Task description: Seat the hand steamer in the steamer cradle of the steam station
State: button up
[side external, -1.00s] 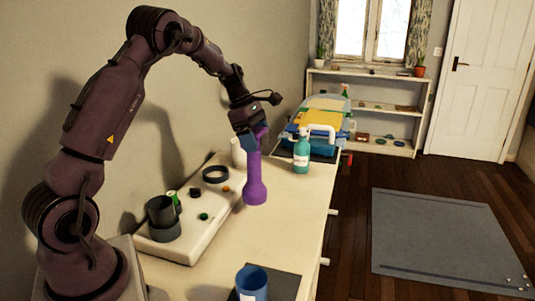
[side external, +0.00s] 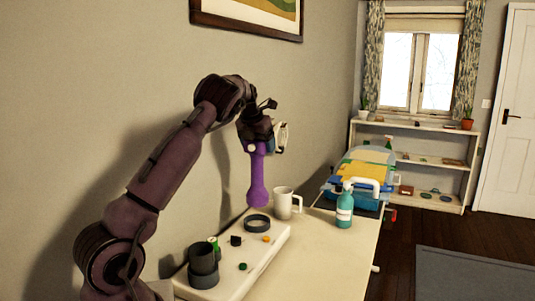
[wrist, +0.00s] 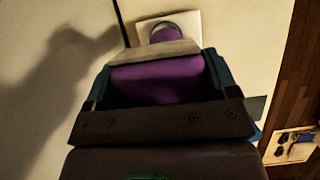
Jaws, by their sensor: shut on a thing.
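The hand steamer (side external: 258,180) is purple, with a long neck and a rounded lower end. It hangs upright, lower end down, from my gripper (side external: 258,146), which is shut on its upper part. In the side external view its lower end appears just above a dark ring (side external: 257,223) on the white steam station (side external: 252,268); the exact gap is unclear. The station also carries a dark cup-like holder (side external: 203,262) at its near end. I cannot tell which is the steamer cradle. In the wrist view the purple steamer (wrist: 160,82) fills the jaws.
A white mug (side external: 284,203) stands close to the right of the ring. A teal pump bottle (side external: 345,208) stands farther right. Small green, black and orange parts sit on the station. The table (side external: 325,255) is bare at front right.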

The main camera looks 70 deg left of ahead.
aim_at(251, 144)
jog(key=shift+s+a+r, duration=0.1)
jog(key=shift+a+r, duration=0.1)
jog(key=shift+a, duration=0.05)
jog(key=shift+f, duration=4.55)
jog(key=o, duration=1.6)
jog(key=shift+o, duration=0.2)
jog(key=v, duration=1.3)
